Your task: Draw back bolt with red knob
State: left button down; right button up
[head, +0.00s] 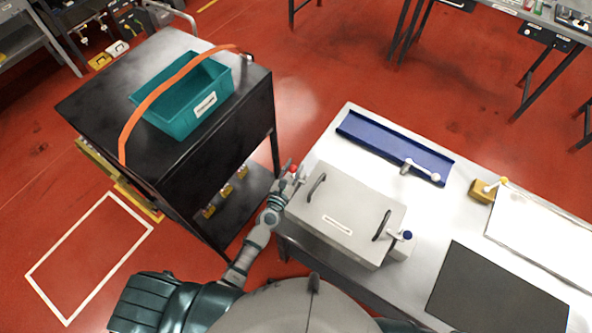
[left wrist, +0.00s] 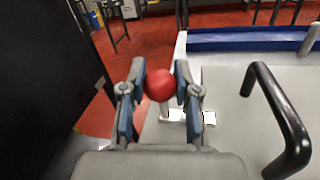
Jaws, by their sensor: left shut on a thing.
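The red knob (head: 293,168) of the bolt is at the left end of the grey lidded box (head: 345,213) in the head view. In the left wrist view the red knob (left wrist: 159,85) is a round ball between my two fingertips. My left gripper (head: 287,178) is shut on it; in the left wrist view the gripper (left wrist: 160,84) has one finger on each side of the ball. Pale metal bolt parts (left wrist: 172,115) show just below the knob. How far the bolt is drawn cannot be told. My right gripper is not in view.
The box has two dark handles (head: 316,187) and a blue knob (head: 407,236) at its right end. It stands on a white table (head: 437,213) with a blue tray (head: 385,143) and a dark mat (head: 490,290). A black cart (head: 85,100) with a teal bin (head: 178,125) stands left.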

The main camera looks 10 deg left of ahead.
pick_arm(q)
jog(key=shift+w+a+f, duration=0.2)
jog(key=shift+a+f, duration=0.15)
jog(key=shift+a, duration=0.4)
jog(key=shift+w+a, duration=0.1)
jog(key=shift+a, duration=0.1)
jog(key=c, duration=0.9)
grip_release()
jog(key=shift+a, duration=0.1)
jog(key=shift+o, duration=0.4)
jog(key=shift+a, duration=0.15)
jog(key=shift+a+r, duration=0.1)
jog(key=shift+r, duration=0.05)
jog(key=s+a, duration=0.2)
jog(key=s, duration=0.9)
jog(key=shift+s+a, duration=0.3)
jog(key=shift+a, duration=0.05)
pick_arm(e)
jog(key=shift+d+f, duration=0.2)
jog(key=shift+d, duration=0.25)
pick_arm(q)
jog(key=shift+d, duration=0.3)
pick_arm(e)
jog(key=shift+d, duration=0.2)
